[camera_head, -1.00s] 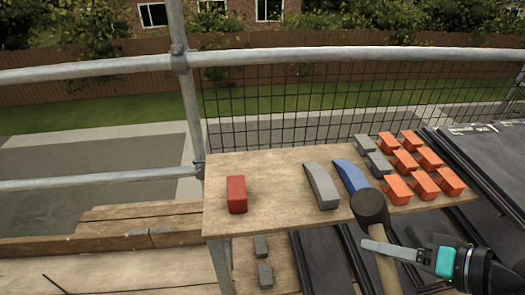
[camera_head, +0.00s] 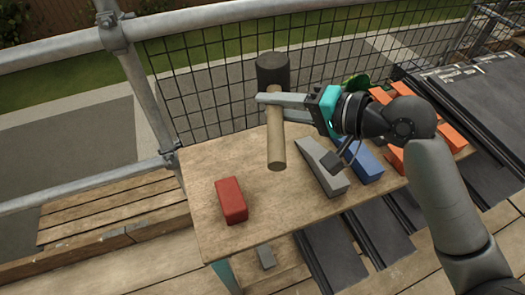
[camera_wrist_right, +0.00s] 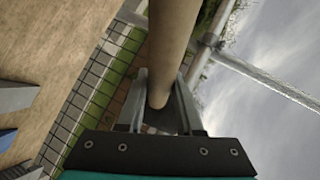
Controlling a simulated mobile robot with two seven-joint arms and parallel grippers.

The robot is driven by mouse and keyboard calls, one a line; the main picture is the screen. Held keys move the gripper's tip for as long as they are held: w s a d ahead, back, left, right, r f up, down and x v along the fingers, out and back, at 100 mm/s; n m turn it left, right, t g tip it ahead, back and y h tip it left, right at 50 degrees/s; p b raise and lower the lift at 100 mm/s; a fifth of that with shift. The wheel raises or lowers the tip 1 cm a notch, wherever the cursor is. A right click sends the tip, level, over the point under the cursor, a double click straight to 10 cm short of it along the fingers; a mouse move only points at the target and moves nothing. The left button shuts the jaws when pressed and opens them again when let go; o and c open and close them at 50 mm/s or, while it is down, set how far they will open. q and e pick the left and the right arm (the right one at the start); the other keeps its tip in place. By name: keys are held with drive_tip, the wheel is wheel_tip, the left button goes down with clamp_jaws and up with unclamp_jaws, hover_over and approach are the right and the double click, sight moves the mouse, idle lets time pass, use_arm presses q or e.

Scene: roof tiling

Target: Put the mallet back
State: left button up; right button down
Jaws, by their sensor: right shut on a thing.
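The mallet has a dark head (camera_head: 272,70) and a pale wooden handle (camera_head: 276,145). In the head view it is upright, head up, above the back part of the wooden table (camera_head: 225,245). My right gripper (camera_head: 275,105) is shut on the handle just below the head. The handle also runs between the fingers in the right wrist view (camera_wrist_right: 172,50). The handle's lower end appears above the table between the red block and the grey wedge; I cannot tell whether it touches. My left gripper is not in view.
A red block (camera_head: 231,200) stands on the table's left part. A grey wedge (camera_head: 322,168) and a blue wedge (camera_head: 367,167) lie right of the mallet. Orange pieces (camera_head: 452,137) are partly hidden behind my arm. A mesh fence and rail (camera_head: 60,65) border the back and left.

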drive_tip(key=shift+m+y, duration=0.3)
drive_tip(key=shift+m, duration=0.1)
drive_tip(key=shift+a+f+b, duration=0.35)
drive_tip(key=shift+f+b, duration=1.1)
drive_tip(key=shift+f, duration=1.15)
drive_tip(key=shift+a+f+b, duration=0.35)
drive_tip(key=shift+f+b, duration=1.05)
drive_tip(key=shift+f, duration=1.2)
drive_tip(key=shift+a+f+b, duration=0.35)
drive_tip(key=shift+f+b, duration=1.1)
drive_tip(key=shift+f, duration=1.15)
wheel_tip(320, 180, down, 2)
drive_tip(key=shift+f+b, duration=0.15)
drive_tip(key=shift+b, duration=0.5)
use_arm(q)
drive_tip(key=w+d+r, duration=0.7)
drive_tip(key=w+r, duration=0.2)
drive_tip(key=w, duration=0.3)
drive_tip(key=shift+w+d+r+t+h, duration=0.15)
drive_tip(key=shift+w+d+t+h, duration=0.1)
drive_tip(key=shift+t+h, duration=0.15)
use_arm(e)
drive_tip(key=shift+f, duration=0.25)
drive_tip(key=shift+f, duration=0.15)
